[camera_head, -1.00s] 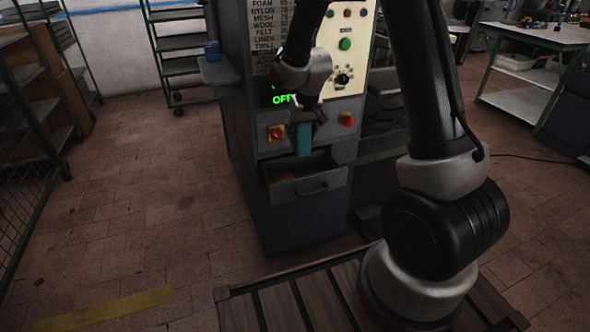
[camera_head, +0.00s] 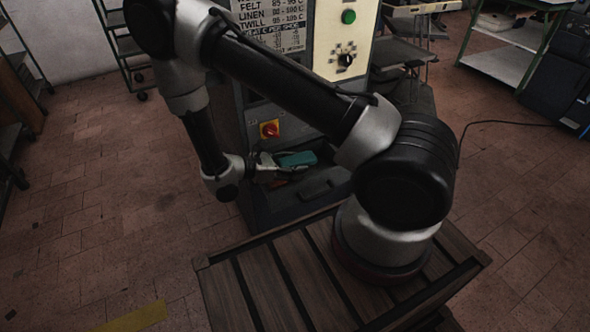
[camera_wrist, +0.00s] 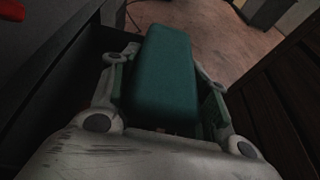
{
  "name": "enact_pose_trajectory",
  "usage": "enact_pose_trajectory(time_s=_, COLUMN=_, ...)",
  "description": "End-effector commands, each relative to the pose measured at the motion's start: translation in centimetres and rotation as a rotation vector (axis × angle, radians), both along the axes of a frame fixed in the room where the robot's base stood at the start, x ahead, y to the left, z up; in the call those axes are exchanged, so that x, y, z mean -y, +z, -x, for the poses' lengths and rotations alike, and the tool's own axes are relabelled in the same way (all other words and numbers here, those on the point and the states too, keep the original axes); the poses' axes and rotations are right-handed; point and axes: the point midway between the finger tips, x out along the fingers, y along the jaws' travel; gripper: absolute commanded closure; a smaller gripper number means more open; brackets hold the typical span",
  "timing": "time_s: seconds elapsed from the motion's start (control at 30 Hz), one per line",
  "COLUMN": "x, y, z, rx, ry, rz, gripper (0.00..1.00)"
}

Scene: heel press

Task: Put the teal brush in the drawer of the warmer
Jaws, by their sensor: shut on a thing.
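The teal brush (camera_head: 297,159) is held in my gripper (camera_head: 272,163), whose fingers are shut on it. In the wrist view the brush (camera_wrist: 162,75) fills the space between the fingers (camera_wrist: 165,95) as a long teal block. In the head view the brush lies roughly level at the open drawer (camera_head: 318,184) of the grey warmer (camera_head: 257,105). Whether it is above the drawer's rim or inside it is hard to tell. My arm covers part of the warmer's front.
A red rotary switch on a yellow plate (camera_head: 269,129) is just above the drawer. A green button (camera_head: 348,17) and a black dial (camera_head: 345,59) are on the panel. A slatted wooden platform (camera_head: 222,283) lies in front. The tiled floor at left is clear.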

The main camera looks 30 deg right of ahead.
Motion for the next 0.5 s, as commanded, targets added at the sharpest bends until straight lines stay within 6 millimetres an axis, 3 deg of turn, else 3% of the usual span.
enact_pose_trajectory(time_s=0.17, x=1.5, y=-1.0, z=-0.8, rx=0.0, ry=0.063, rz=0.049, gripper=0.84)
enact_pose_trajectory(time_s=0.5, x=8.2, y=-5.0, z=-4.6, rx=0.001, ry=0.061, rz=0.045, gripper=0.84)
